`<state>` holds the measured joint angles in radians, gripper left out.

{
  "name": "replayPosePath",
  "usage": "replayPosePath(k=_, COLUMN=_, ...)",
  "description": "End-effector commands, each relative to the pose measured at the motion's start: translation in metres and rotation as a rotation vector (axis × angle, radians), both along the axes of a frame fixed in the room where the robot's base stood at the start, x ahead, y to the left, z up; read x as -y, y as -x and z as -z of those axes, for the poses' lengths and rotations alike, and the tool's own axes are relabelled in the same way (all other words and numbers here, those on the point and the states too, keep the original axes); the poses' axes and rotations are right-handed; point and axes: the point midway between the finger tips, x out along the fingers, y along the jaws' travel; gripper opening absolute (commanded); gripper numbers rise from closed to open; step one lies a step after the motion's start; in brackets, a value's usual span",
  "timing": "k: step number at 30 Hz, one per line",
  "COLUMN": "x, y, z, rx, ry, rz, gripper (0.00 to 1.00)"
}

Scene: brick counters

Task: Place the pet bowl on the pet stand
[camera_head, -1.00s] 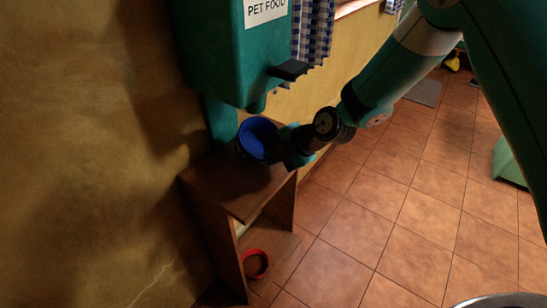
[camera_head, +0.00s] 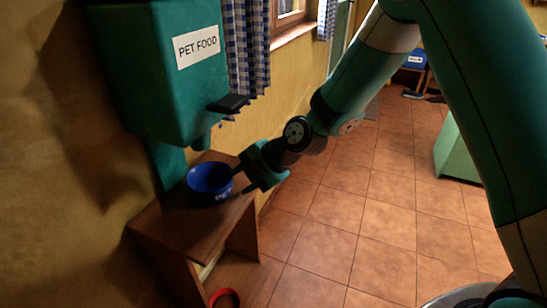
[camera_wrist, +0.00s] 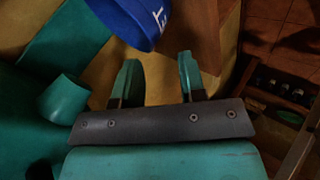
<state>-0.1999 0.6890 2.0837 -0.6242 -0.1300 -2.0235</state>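The blue pet bowl (camera_head: 210,181) sits upright on top of the wooden pet stand (camera_head: 185,232), under the green dispenser. My gripper (camera_head: 243,178) is just right of the bowl, with its fingers spread and nothing between them. In the wrist view the two fingers of my gripper (camera_wrist: 157,62) are apart, and the blue bowl (camera_wrist: 138,20) with white lettering shows just beyond them at the top. The bowl's underside is hidden, so its full contact with the stand cannot be seen.
A green dispenser (camera_head: 155,75) labelled PET FOOD hangs on the wall above the bowl, with a dark lever (camera_head: 229,104). A red bowl (camera_head: 225,299) lies on the stand's lower level. Open tiled floor (camera_head: 360,205) is at right; a green cabinet (camera_head: 460,150) stands beyond.

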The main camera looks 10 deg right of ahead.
Motion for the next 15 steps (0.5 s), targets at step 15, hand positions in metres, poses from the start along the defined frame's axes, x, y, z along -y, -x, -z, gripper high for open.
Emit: replayPosePath(k=15, x=0.069, y=0.029, z=-0.074, rx=0.001, ry=0.000, rz=0.003, gripper=0.38)
